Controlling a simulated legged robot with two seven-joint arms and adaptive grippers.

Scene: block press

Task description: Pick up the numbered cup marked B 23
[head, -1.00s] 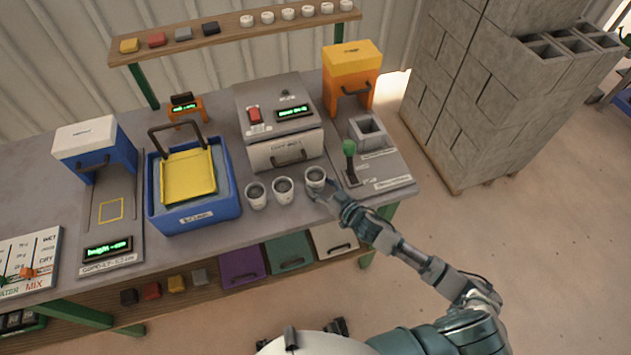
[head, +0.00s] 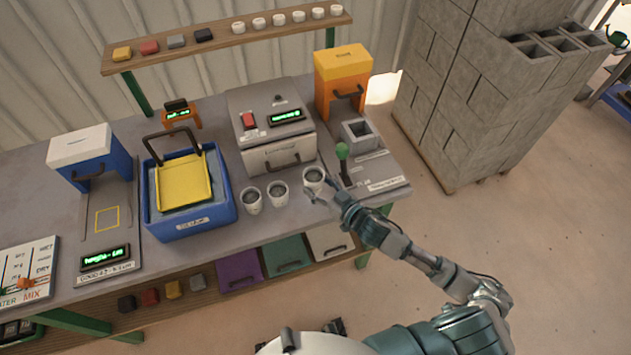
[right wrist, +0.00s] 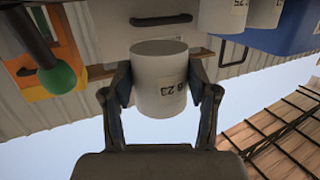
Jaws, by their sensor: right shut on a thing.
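Three white cups stand near the front of the bench in the head view: a left cup (head: 252,200), a middle cup (head: 279,193) and a right-hand cup (head: 314,177). My right gripper (head: 317,193) is at the right-hand cup. In the right wrist view this cup (right wrist: 158,75) sits between the two fingers of the gripper (right wrist: 160,95), which are shut on its sides. Its label shows 23; the character before it is hard to read. Whether it is clear of the bench is hard to tell.
A grey machine (head: 270,125) stands behind the cups. A green-knobbed lever (head: 342,155) is close to the right of the held cup. A blue tub (head: 190,222) stands to the left. A shelf (head: 225,38) with more cups and blocks is at the back.

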